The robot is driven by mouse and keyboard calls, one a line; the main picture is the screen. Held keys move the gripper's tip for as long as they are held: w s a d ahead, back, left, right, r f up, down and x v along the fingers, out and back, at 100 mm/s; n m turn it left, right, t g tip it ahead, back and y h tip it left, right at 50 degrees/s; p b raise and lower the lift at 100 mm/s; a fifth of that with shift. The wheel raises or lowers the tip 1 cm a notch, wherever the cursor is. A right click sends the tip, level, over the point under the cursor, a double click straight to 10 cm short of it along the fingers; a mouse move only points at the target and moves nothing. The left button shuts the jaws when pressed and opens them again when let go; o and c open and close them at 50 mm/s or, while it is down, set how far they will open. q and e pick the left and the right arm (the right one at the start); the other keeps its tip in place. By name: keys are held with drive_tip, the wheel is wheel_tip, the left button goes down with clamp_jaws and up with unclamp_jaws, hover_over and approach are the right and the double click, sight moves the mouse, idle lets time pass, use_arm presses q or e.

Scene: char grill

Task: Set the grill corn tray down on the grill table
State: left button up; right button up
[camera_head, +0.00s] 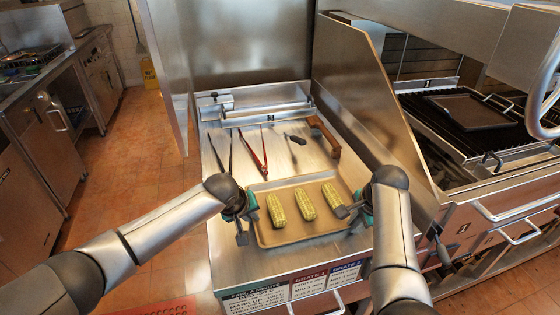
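The corn tray (290,239) is a tan rectangular tray with three yellow corn cobs (305,204) side by side in it. It is over the near part of the steel grill table (222,262); I cannot tell whether it rests on the surface or is held just above it. My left gripper (246,222) is at the tray's left edge. My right gripper (350,212) is at its right edge. The fingertips are small and partly hidden, so I cannot tell whether either is shut on the rim.
Behind the tray lie dark tongs (220,152), red-handled tongs (264,150), a small dark object (295,139) and a brown-handled tool (325,135). A steel side panel (375,110) separates the table from the grill with a dark pan (470,111) at right.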

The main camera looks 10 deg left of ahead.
use_arm(q)
drive_tip(key=o, duration=0.4)
drive_tip(key=shift+r, duration=0.1)
use_arm(e)
drive_tip(key=o, duration=0.4)
drive_tip(key=shift+a+r, duration=0.1)
use_arm(q)
drive_tip(key=v, duration=1.2)
use_arm(e)
drive_tip(key=v, duration=1.2)
use_arm(q)
drive_tip(key=shift+d, duration=0.15)
